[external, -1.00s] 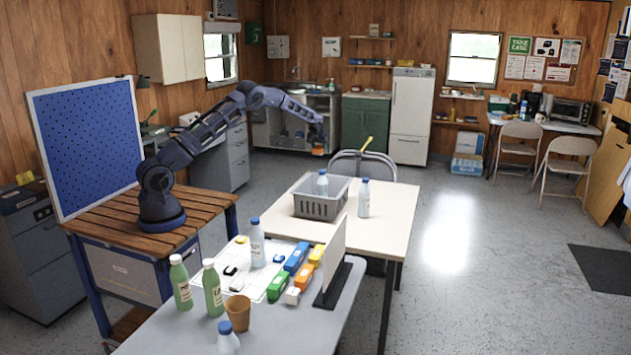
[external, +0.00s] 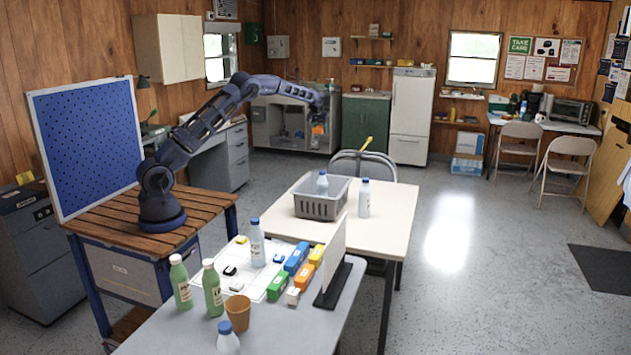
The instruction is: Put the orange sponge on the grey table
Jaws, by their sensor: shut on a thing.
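My gripper (external: 319,118) is at the end of my outstretched arm, high up beyond the cream table. It is shut on a small orange thing, the orange sponge (external: 318,129), which hangs below the fingers. The sponge is small here and partly hidden by the fingers. The grey table (external: 285,325) stands in the foreground, well below and nearer the camera than my gripper.
The grey table bears green bottles (external: 213,288), a clear bottle (external: 257,242), a brown cup (external: 238,313), coloured boxes (external: 297,258) and an upright white panel (external: 334,262). A grey crate (external: 316,207) and bottle (external: 364,198) stand on the cream table (external: 380,232). The grey table's front right is bare.

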